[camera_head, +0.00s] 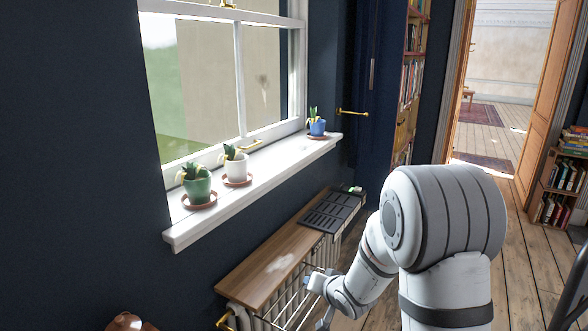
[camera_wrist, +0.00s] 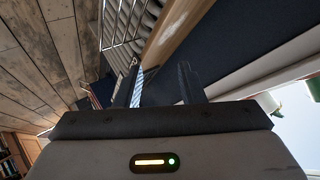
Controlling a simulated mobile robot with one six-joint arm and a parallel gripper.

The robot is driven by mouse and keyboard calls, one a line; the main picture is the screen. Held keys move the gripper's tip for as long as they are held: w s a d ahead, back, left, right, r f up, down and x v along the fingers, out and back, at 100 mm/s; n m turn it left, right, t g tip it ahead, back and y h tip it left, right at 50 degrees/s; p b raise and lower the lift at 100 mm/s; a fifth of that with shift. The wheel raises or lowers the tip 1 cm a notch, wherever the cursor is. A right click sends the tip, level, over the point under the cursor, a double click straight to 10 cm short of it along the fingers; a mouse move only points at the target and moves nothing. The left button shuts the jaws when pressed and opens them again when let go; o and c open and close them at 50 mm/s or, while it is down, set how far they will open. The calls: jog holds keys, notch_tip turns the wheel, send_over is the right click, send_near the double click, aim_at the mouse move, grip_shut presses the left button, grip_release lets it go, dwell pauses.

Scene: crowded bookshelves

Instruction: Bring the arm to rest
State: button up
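My arm (camera_head: 445,215) reaches forward and down at the right of the head view, its lower end beside the wood-topped radiator. The head view hardly shows my gripper. In the wrist view my gripper (camera_wrist: 160,78) has two dark fingers standing apart, with no object held between them. A blue-and-white striped strip (camera_wrist: 137,88) shows by the left finger; I cannot tell what it belongs to. The radiator's wooden top (camera_wrist: 172,33) shows beyond the fingertips.
The wooden radiator shelf (camera_head: 268,268) carries a black slotted tray (camera_head: 331,212). Above it, the white windowsill (camera_head: 275,172) holds green (camera_head: 198,189), white (camera_head: 236,168) and blue (camera_head: 317,126) plant pots. Open wooden floor (camera_head: 520,250) lies to the right, before a bookcase (camera_head: 560,185).

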jog(key=s+d+r+n+g+h+p, duration=0.1)
jog(key=s+d+r+g+h+p, duration=0.25)
jog(key=s+r, duration=0.6)
jog(key=s+d+r+g+h+p, duration=0.1)
jog(key=s+d+r+h+p, duration=0.1)
jog(key=s+d+r+p, duration=0.55)
jog(key=s+a+r+n+g, duration=0.1)
jog(key=s+r, duration=0.2)
jog(key=s, duration=0.3)
jog(key=s+a+r+g+y, duration=0.1)
jog(key=s+r+g, duration=0.1)
jog(key=s+r, duration=0.2)
jog(key=s, duration=0.3)
jog(key=shift+s+n, duration=0.15)
jog(key=shift+n, duration=0.25)
